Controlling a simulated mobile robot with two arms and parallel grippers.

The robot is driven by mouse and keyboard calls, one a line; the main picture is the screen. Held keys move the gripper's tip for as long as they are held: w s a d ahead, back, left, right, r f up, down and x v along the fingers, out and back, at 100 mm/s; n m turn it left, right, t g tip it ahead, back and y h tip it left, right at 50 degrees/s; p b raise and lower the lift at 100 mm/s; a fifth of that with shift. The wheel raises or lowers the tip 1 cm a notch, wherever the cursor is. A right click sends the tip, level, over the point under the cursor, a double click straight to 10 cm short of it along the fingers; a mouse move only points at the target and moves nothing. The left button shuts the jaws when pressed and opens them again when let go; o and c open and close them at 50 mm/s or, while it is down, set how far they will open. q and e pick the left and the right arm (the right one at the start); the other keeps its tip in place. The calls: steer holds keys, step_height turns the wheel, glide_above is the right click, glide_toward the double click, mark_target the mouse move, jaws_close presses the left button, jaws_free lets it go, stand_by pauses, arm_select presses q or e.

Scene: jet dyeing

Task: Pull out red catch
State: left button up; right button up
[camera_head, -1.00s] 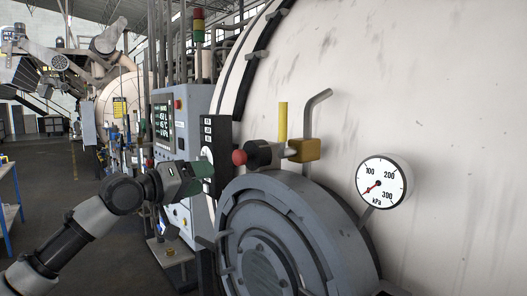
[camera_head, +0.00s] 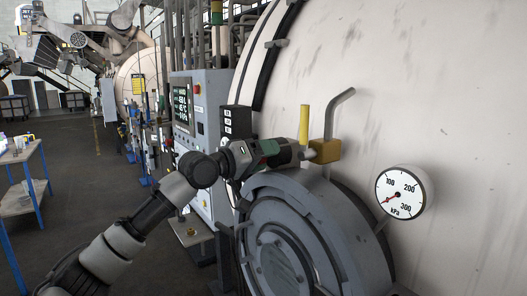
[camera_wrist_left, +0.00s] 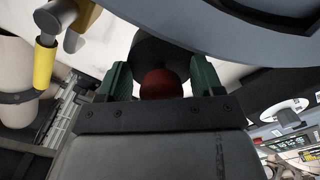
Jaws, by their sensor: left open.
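The red catch (camera_wrist_left: 160,84) is a round red knob on a dark cylindrical body (camera_wrist_left: 160,52). In the left wrist view it sits between the two green fingers of my left gripper (camera_wrist_left: 161,82), which is open around it. In the head view my left gripper (camera_head: 268,150) reaches the catch from the left, above the round grey door (camera_head: 272,262). The red knob is hidden there behind the gripper; the dark body (camera_head: 287,150) shows beside the fingers. Whether the fingers touch the knob cannot be told. My right gripper is in neither view.
A yellow-handled valve (camera_head: 304,122) with a brass block (camera_head: 325,151) stands just right of the catch. A pressure gauge (camera_head: 402,193) is on the white vessel. A control cabinet (camera_head: 205,120) stands behind my left arm. A blue-framed table (camera_head: 20,180) is at the left.

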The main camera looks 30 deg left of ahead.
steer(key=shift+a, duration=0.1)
arm_select(q)
steer(key=c, duration=0.4)
jaws_close()
steer(key=shift+s+a+f+b, duration=0.15)
steer(key=shift+s+a+b, duration=0.1)
steer(key=shift+s+b, duration=0.2)
steer(key=shift+s+a+f+b, duration=0.2)
steer(key=shift+s+b, duration=0.1)
steer(key=shift+s, duration=0.1)
steer(key=shift+s+r, duration=0.25)
steer(key=shift+s, duration=0.05)
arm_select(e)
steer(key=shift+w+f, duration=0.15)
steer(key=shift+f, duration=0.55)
arm_select(q)
jaws_free()
steer(key=o, duration=0.4)
steer(key=shift+s+a, duration=0.15)
steer(key=shift+r, duration=0.1)
